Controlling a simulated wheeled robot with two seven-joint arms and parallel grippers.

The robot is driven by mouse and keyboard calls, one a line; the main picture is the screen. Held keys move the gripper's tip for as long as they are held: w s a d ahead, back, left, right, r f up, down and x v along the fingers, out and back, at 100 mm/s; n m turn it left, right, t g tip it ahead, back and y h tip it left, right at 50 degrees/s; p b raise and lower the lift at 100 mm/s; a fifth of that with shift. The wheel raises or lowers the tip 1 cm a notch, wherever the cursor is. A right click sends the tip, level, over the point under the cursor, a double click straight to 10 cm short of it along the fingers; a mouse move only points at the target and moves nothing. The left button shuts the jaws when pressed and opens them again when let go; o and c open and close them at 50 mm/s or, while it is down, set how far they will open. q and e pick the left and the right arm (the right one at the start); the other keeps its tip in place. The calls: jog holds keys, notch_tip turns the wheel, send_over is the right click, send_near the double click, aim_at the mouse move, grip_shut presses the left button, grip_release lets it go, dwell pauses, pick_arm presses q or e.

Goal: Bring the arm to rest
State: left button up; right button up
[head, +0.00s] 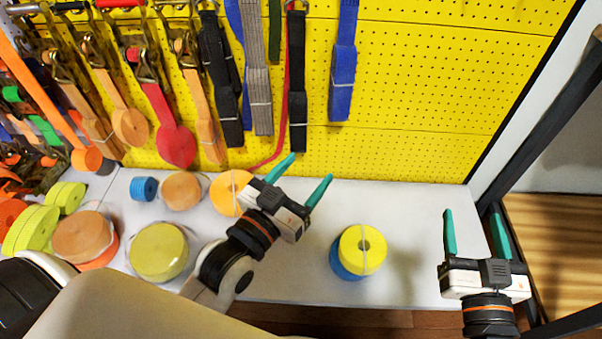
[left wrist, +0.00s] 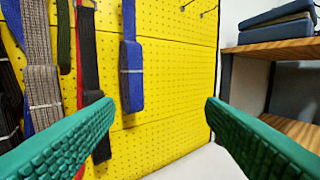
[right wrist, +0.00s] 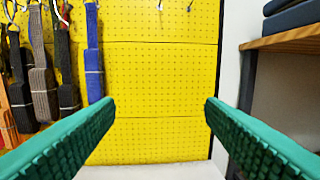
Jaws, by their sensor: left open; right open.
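My left gripper (head: 306,180) is open and empty, above the white shelf, with its green fingers pointing up and to the right. Its fingers (left wrist: 160,125) also show wide apart in the left wrist view, with nothing between them. My right gripper (head: 474,232) is open and empty at the right, near the shelf's right end, its fingers pointing toward the wall. In the right wrist view its fingers (right wrist: 160,125) are apart, with the yellow pegboard beyond. Neither gripper touches anything that I can see.
A yellow strap roll (head: 363,249) on a blue one stands between my grippers. Several rolls, including an olive-yellow one (head: 158,250), stand at left. Straps hang on the yellow pegboard (head: 420,90), with a blue strap (head: 344,70) rightmost. A dark frame with wooden shelves (head: 560,240) stands right.

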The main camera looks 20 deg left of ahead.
pick_arm(q)
jog(key=shift+a, duration=0.15)
pick_arm(e)
jog(key=shift+f, duration=0.1)
